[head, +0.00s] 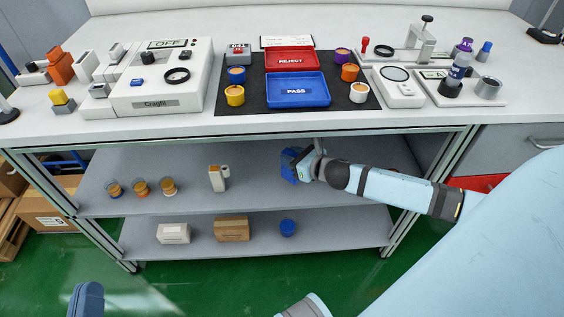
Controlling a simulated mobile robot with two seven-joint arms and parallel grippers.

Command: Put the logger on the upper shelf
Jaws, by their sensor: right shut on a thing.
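My right gripper (299,167) reaches in from the right under the bench top, over the upper shelf (255,190). It is shut on a small blue block-like thing (288,164), which looks to be the logger. The gripper hides part of it. I cannot tell whether the block touches the shelf. A blue-grey part of my left arm or gripper (87,299) shows at the bottom left edge, away from the bench; its jaws cannot be made out.
The upper shelf holds several small jars (140,188) and a white-and-tan device (218,178) to the left. The bench top (215,125) hangs above.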

